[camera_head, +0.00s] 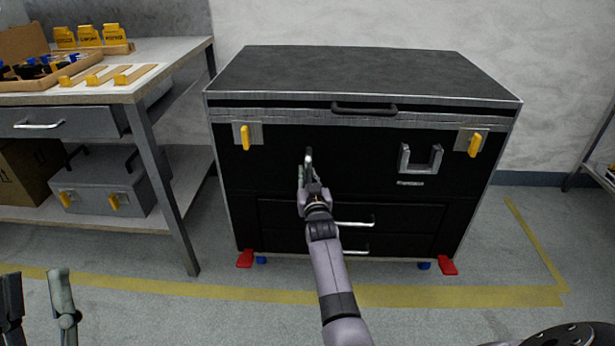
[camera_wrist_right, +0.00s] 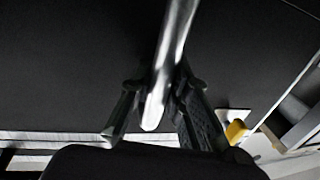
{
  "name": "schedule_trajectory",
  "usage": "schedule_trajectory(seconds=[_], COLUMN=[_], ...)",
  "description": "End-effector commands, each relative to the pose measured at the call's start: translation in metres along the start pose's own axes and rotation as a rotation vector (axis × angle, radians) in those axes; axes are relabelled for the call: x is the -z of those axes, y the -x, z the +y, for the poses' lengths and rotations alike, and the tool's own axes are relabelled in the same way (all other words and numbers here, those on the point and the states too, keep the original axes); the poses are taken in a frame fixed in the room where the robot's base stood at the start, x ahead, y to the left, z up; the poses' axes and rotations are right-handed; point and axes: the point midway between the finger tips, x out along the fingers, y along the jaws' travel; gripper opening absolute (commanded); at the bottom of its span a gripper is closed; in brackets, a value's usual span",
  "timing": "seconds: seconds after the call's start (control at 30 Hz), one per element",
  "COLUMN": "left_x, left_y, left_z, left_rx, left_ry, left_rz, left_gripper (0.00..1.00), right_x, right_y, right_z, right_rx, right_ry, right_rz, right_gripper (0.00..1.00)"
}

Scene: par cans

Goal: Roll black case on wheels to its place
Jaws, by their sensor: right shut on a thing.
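The black case (camera_head: 365,75) on wheels stands upright on the floor, with a closed lid, yellow latches and front drawers. Red pedals (camera_head: 245,259) and small blue parts show at its bottom corners. Its front faces me, just behind a yellow floor line (camera_head: 400,295). My right gripper (camera_head: 308,178) is at the left part of the case front, shut on a metal handle bar (camera_wrist_right: 172,60), which shows between its fingers in the wrist view. A similar right-hand handle (camera_head: 421,158) is free. My left gripper (camera_head: 37,300) is open and empty at the lower left.
A grey workbench (camera_head: 150,85) with trays, yellow items and a grey toolbox (camera_head: 105,185) below stands close to the case's left. A wall (camera_head: 360,25) is behind. Floor right of the case is clear, with another yellow line (camera_head: 535,243) and a shelf edge (camera_head: 600,165) beyond.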

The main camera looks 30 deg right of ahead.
Motion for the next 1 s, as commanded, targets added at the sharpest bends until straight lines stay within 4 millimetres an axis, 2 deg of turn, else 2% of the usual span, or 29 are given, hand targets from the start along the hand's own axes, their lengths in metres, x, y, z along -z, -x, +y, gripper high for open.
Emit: schedule_trajectory(seconds=[0.07, 0.1, 0.4, 0.77, 0.87, 1.0], left_x=[0.0, 0.0, 0.0, -0.001, 0.0, 0.0], left_y=[0.0, 0.0, 0.0, 0.001, 0.001, 0.0], left_z=[0.0, 0.0, 0.0, 0.0, 0.0, 0.0], left_rx=[0.0, 0.0, 0.0, 0.001, 0.0, 0.0], left_ry=[0.0, 0.0, 0.0, 0.0, 0.0, 0.0], left_rz=[0.0, 0.0, 0.001, -0.002, -0.001, -0.001], left_gripper=[0.4, 0.4, 0.4, 0.4, 0.4, 0.4], right_x=[0.001, 0.001, 0.0, 0.006, 0.02, 0.048], right_y=[0.0, 0.0, 0.0, 0.0, 0.0, 0.0], right_z=[0.0, 0.0, 0.0, 0.0, 0.001, 0.001], right_rx=[-0.001, -0.001, 0.0, -0.001, -0.001, -0.001], right_ry=[0.0, 0.0, 0.0, 0.0, 0.001, 0.0], right_rz=[0.002, 0.002, 0.0, 0.001, 0.003, 0.005], right_gripper=[0.0, 0.19, 0.38, 0.38, 0.38, 0.38])
